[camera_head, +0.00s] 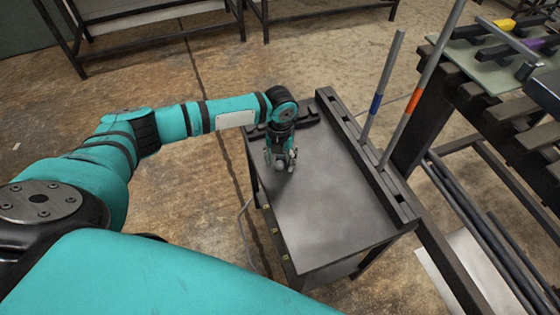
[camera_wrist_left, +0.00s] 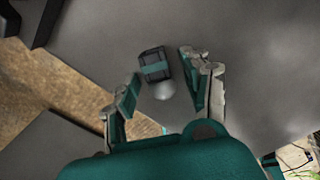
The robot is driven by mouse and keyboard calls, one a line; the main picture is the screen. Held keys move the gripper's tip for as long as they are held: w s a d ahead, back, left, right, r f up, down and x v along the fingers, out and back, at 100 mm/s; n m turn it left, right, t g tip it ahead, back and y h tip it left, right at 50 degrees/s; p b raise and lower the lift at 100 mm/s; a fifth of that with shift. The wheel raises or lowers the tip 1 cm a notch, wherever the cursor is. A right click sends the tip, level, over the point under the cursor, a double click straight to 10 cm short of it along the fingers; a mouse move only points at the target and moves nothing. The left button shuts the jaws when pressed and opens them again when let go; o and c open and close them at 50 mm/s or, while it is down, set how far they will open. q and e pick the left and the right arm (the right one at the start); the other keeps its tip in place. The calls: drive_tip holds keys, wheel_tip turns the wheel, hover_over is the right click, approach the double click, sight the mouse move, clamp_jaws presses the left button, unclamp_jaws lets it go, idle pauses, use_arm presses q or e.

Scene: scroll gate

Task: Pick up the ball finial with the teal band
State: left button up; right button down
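The ball finial (camera_wrist_left: 155,68) shows in the left wrist view as a dark block with a teal band around it and a grey ball at one end. It lies on the grey top of the work table (camera_head: 335,215). My left gripper (camera_head: 281,158) is over the far left part of that table in the head view. In the left wrist view my left gripper (camera_wrist_left: 161,68) is open, with one finger on each side of the finial and gaps showing on both sides. In the head view the gripper mostly hides the finial. My right gripper is not in view.
A dark slotted rail (camera_head: 365,160) runs along the table's right edge, with a blue-banded rod (camera_head: 381,90) and an orange-banded rod (camera_head: 412,103) standing at it. A dark rack (camera_head: 490,95) with coloured pieces stands further right. The table's near part is clear.

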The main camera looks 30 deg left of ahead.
use_arm(q)
clamp_jaws()
drive_tip(key=shift+r, duration=0.15)
